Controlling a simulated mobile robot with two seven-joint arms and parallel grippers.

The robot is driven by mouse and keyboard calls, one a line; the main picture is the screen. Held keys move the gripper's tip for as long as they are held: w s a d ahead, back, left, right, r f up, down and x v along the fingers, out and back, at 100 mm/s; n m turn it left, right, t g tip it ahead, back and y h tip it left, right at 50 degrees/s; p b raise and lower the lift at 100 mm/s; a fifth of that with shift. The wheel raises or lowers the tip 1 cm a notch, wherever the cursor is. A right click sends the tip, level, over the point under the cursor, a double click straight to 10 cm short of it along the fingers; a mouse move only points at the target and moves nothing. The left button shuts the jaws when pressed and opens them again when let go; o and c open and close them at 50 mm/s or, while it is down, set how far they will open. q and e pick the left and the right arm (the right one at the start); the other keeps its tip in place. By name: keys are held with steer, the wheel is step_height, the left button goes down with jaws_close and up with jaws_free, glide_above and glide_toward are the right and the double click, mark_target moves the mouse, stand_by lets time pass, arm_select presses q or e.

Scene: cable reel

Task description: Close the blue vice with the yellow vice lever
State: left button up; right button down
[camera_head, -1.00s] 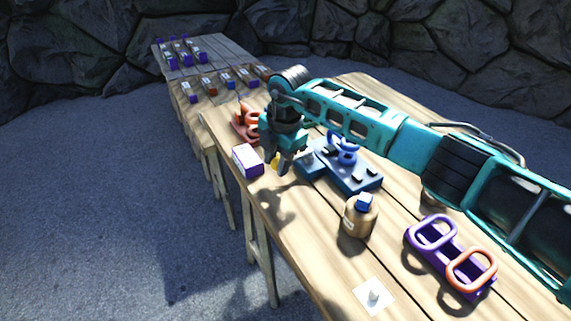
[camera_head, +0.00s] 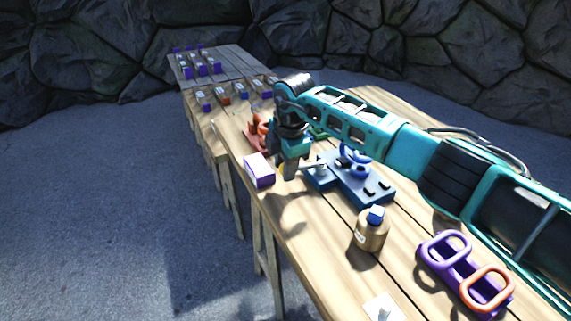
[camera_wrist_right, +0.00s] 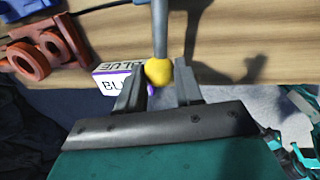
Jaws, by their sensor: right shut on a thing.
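The blue vice (camera_head: 378,192) stands on the wooden table in the head view, just right of my right gripper. A grey lever rod runs from the vice side toward my right gripper. The yellow lever knob (camera_wrist_right: 159,72) sits between the fingers in the right wrist view, with the grey rod (camera_wrist_right: 160,28) above it. It shows as a small yellow spot in the head view (camera_head: 281,168). My right gripper (camera_head: 287,174) is shut on the knob, with its fingers on either side (camera_wrist_right: 158,88). My arm hides part of the vice's back. My left gripper is not in view.
A purple-and-white box (camera_head: 259,171) lies by the table's left edge, close to my right gripper. A red vice-like part (camera_wrist_right: 45,50) is behind it. Bare wood lies between.

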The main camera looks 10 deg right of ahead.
steer(key=c, duration=0.8)
jaws_free()
steer(key=shift+w, duration=0.1)
steer(key=shift+o, duration=0.2)
step_height(320, 180, up, 13)
steer(key=s, duration=0.2)
steer(key=shift+s+d, duration=0.2)
steer(key=shift+d, duration=0.25)
steer(key=shift+f, duration=0.15)
